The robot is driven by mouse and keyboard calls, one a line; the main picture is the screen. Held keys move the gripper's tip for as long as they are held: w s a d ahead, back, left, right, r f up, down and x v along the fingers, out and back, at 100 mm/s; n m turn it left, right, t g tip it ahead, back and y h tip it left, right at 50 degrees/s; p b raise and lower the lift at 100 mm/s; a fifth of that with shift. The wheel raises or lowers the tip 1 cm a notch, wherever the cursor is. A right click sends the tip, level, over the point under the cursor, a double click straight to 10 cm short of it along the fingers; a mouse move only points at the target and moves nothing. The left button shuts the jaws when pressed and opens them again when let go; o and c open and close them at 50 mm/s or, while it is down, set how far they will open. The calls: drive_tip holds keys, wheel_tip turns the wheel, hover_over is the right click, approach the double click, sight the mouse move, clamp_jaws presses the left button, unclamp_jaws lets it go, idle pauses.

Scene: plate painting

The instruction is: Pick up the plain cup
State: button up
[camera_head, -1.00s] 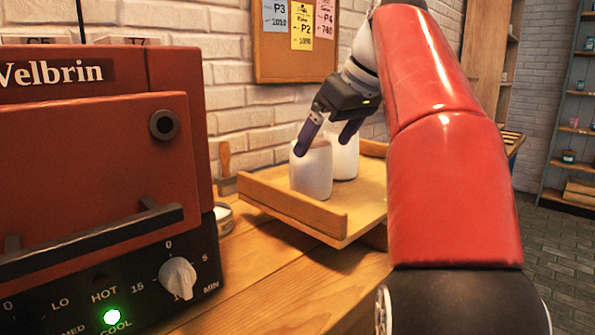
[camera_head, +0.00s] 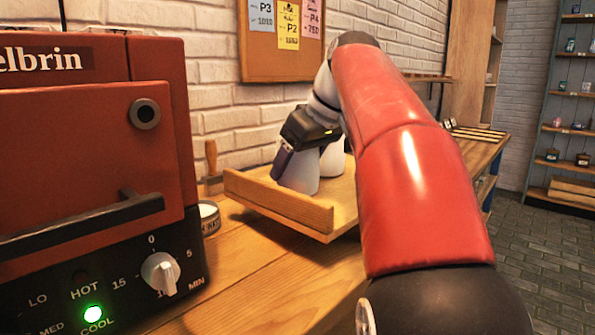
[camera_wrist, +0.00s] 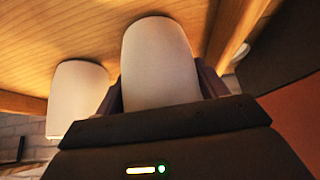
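Two white cups stand on a wooden tray (camera_head: 290,205). The front cup (camera_head: 301,178) is between the two purple fingers of my gripper (camera_head: 300,160), which points down at it. In the wrist view, the same front cup (camera_wrist: 160,65) fills the space between the fingers, with a finger close along each side. I cannot tell whether the fingers press on it. The other cup (camera_wrist: 78,95) stands just beside it, outside the fingers; in the head view it is partly hidden behind my gripper (camera_head: 334,160). No marking shows on either cup.
A red oven (camera_head: 90,130) with a black control panel and green light stands at the left. A small round tin (camera_head: 209,218) sits between oven and tray. The tray has a raised front rim. A brick wall stands close behind. The front of the wooden counter (camera_head: 265,275) is clear.

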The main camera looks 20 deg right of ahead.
drive_tip(key=c, duration=0.6)
drive_tip(key=shift+r, duration=0.15)
